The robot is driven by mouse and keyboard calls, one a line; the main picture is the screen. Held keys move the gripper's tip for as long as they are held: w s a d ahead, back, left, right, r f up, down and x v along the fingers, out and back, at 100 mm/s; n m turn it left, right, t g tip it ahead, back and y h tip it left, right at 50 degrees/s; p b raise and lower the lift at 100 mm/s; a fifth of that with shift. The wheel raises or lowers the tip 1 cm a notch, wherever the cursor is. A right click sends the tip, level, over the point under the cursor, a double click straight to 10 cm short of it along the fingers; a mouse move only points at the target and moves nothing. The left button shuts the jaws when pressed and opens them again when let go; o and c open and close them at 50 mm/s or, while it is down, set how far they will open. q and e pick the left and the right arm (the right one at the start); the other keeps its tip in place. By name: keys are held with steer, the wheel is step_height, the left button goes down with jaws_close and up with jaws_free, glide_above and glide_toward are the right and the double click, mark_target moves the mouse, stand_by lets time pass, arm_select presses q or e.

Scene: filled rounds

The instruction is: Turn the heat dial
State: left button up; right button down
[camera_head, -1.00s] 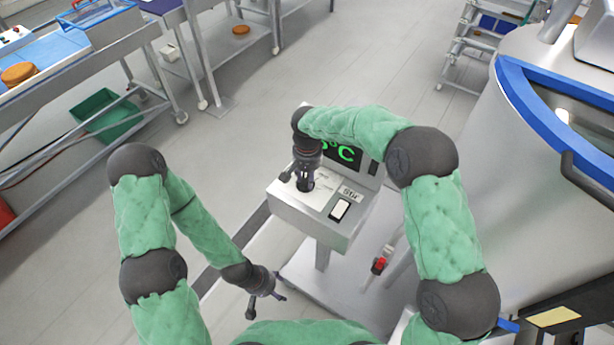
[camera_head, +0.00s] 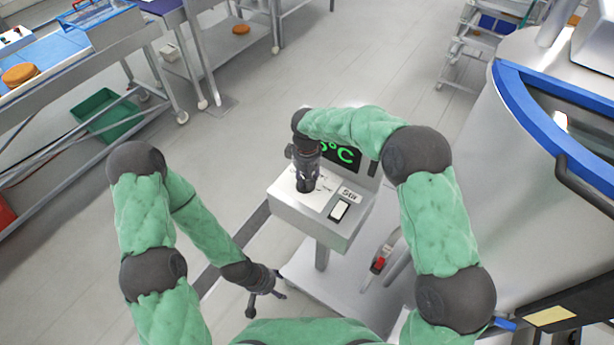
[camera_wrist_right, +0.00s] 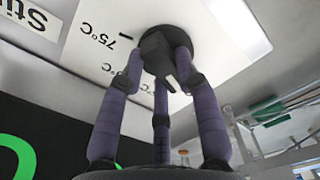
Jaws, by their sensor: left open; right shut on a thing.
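The heat dial (camera_wrist_right: 158,52) is a dark round knob with a raised grip on the control box (camera_head: 322,232). In the right wrist view my right gripper (camera_wrist_right: 163,75) has its purple-grey fingers closed around the knob. A "75°C" mark and other partly hidden marks sit beside the dial. In the head view my right gripper (camera_head: 306,180) points down onto the box top and hides most of the dial. The green display (camera_head: 347,155) shows "°C", its digits partly hidden by my arm. My left gripper (camera_head: 266,303) is open and empty, low and left of the box.
A white rocker switch (camera_head: 340,210) labelled "Stir" is on the box, right of the dial. A large steel vat (camera_head: 470,200) with a blue rim stands to the right. A red valve handle (camera_head: 378,264) is below the box. Open floor lies to the left.

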steer(key=shift+n, duration=0.4)
steer(key=c, duration=0.9)
jaws_free()
steer(key=shift+r, duration=0.1)
step_height(320, 180, up, 12)
steer(key=shift+f, duration=0.1)
